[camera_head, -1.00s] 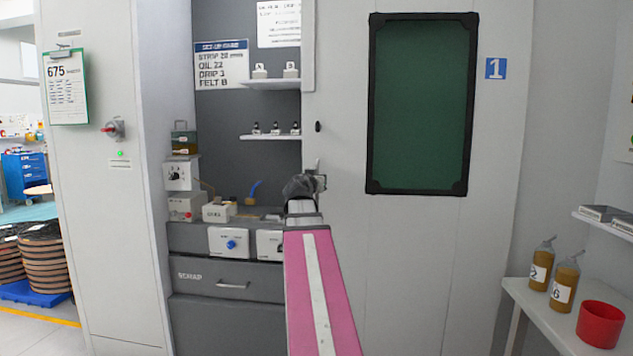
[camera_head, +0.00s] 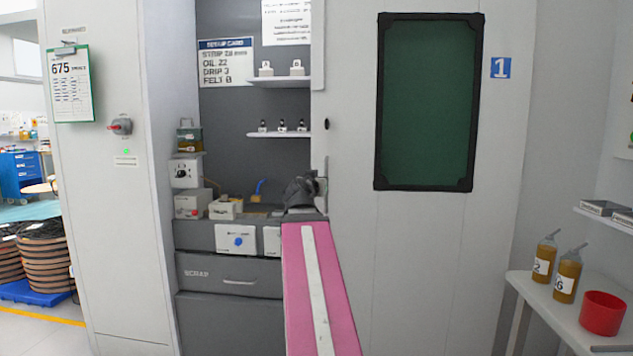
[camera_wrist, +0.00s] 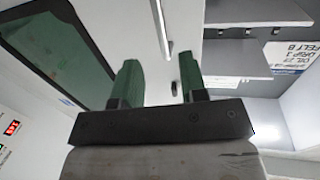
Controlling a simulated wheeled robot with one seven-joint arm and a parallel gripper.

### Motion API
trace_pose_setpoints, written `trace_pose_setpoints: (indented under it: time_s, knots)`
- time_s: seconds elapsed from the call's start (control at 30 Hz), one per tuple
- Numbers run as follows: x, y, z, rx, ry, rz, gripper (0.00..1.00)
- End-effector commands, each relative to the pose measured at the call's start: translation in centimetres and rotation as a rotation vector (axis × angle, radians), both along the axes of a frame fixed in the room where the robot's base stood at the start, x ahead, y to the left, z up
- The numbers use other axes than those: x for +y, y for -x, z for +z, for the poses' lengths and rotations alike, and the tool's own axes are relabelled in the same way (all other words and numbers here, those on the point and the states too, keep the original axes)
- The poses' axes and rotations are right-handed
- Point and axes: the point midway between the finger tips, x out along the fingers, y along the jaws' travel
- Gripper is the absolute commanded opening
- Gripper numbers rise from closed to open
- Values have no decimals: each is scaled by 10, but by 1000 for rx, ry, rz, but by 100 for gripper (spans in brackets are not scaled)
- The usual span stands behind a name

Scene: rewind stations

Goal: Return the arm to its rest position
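My gripper shows in the wrist view (camera_wrist: 160,82) with two green fingers standing apart and nothing between them. It is open and empty. In the head view, my pink and white arm reaches up from the bottom centre. Its dark wrist end (camera_head: 300,190) is in front of the right side of the grey station recess. The fingers cannot be made out there.
The recess holds a bench with small white boxes (camera_head: 225,208), a scrap drawer (camera_head: 230,277) and two shelves (camera_head: 280,134). A pale door with a green window (camera_head: 428,100) stands to the right. A side shelf holds two bottles (camera_head: 566,280) and a red bowl (camera_head: 602,313).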

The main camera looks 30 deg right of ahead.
Motion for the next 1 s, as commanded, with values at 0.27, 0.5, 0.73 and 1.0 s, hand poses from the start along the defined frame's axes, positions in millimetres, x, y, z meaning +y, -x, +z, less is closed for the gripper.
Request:
trace_pose_setpoints:
  time_s: [0.27, 0.5, 0.73, 1.0]
  knots:
    - [2, 5, 0, 0, 0, 1, 39]
    - [2, 5, 0, 0, 0, 1, 39]
    - [7, -2, -15, 31, -20, 8, 39]
    - [43, -33, -117, 249, -152, 61, 39]
